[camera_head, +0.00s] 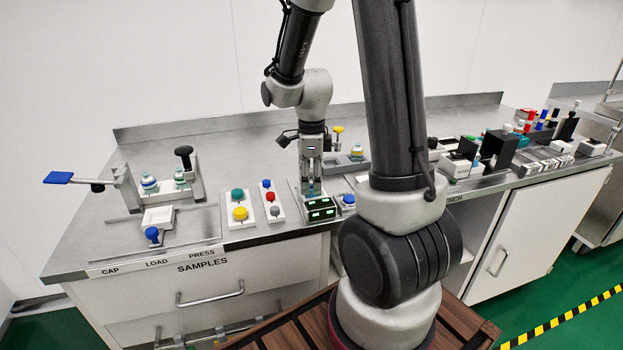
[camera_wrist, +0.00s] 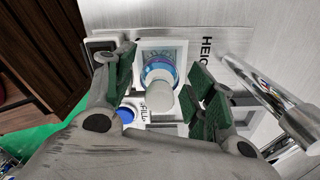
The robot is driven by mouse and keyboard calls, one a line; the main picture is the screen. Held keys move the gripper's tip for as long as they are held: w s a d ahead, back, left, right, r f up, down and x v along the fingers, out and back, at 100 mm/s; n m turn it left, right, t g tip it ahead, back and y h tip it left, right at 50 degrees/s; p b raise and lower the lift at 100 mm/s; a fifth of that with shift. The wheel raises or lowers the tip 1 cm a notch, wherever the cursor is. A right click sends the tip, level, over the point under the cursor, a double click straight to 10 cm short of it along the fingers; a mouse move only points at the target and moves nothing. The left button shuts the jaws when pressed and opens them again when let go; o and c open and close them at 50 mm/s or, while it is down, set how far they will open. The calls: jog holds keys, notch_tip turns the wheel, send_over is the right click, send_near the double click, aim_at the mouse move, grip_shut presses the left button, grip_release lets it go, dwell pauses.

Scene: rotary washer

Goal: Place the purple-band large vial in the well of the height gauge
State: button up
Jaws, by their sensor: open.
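In the wrist view a round vial (camera_wrist: 160,70) with a blue-purple band and a pale cap (camera_wrist: 160,97) sits inside a white square well (camera_wrist: 178,50). Lettering beginning "HEI" on the metal beside it marks the height gauge. My gripper (camera_wrist: 158,88) is open, with its green-padded fingers on either side of the vial and apparent gaps to it. In the head view my gripper (camera_head: 312,186) points down over the bench, just behind a dark box with green displays (camera_head: 320,209). The vial is mostly hidden there by my fingers.
A blue button (camera_wrist: 126,114) lies near the well, and a metal post (camera_wrist: 268,92) stands to the right. Several racks and boxes (camera_head: 500,148) crowd the right bench.

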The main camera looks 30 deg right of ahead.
jog(key=shift+r, duration=0.1)
notch_tip(320, 180, up, 11)
jog(key=shift+f, duration=0.1)
jog(key=shift+s+r, duration=0.1)
jog(key=shift+r, duration=0.6)
jog(key=s+a+r+n+t, duration=0.1)
jog(key=s+r+n+t, duration=0.1)
jog(key=s+n, duration=0.6)
jog(key=s+a+r+n+t, duration=0.2)
jog(key=s+n, duration=0.6)
jog(key=n, duration=0.8)
notch_tip(320, 180, up, 2)
jog(key=shift+s+r+n, duration=0.2)
jog(key=shift+n, duration=0.2)
